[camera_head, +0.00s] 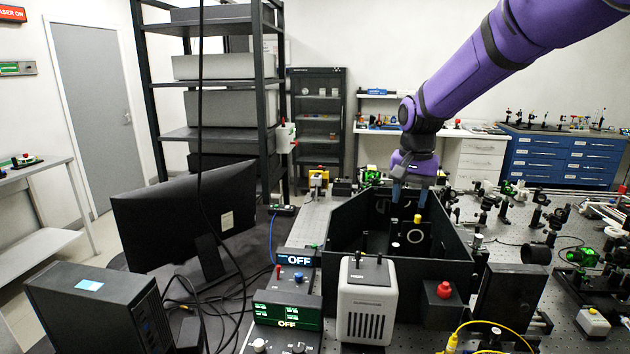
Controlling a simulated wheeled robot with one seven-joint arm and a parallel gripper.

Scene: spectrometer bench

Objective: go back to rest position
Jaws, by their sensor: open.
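My gripper (408,206) hangs at the end of my purple arm, pointing down over the open black box (343,232) on the optical bench. Its two fingers are apart, and I see nothing held between them. The fingertips show at about the height of the box's rim; how far they reach inside I cannot tell. Inside the box are a ring-shaped optic (415,236) and a small yellow-topped part (418,218) close to the fingers.
A white-grey unit (366,310) and a red button box (443,291) stand before the black box. A monitor (180,220), computer tower (100,310) and control units reading OFF (287,320) are left. Optics mounts crowd the bench right. A tall shelf (220,105) stands behind; a cable hangs in front.

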